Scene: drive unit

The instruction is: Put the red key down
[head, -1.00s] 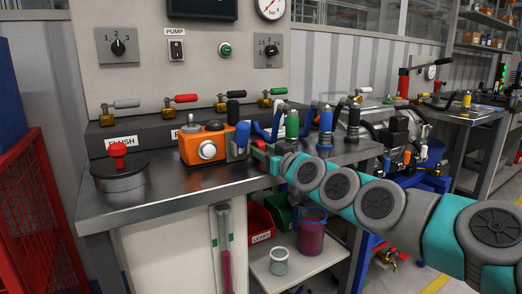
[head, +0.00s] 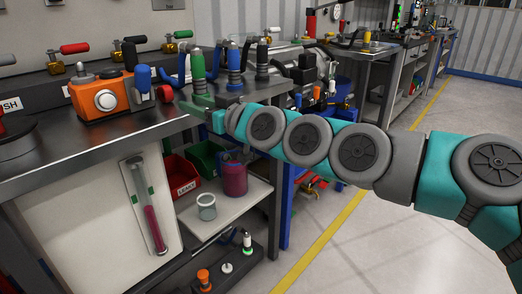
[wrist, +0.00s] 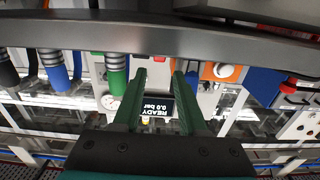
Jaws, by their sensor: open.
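A small red piece (head: 165,93), which looks like the red key, sits on the bench (head: 92,142) just right of the orange unit (head: 100,97) and its blue knob. Its exact shape is too small to tell. My gripper (head: 198,104) is at the bench's front edge, right of the red piece and apart from it, in front of the green-bodied fitting (head: 198,66). In the wrist view my gripper's two green fingers (wrist: 161,66) are apart, with nothing seen between them.
Blue (head: 234,65) and grey (head: 262,62) fittings stand right of the green one. Valves with coloured handles line the back. A lower shelf (head: 222,218) carries a jug of red liquid (head: 234,180) and a small cup (head: 206,206). Open floor lies right.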

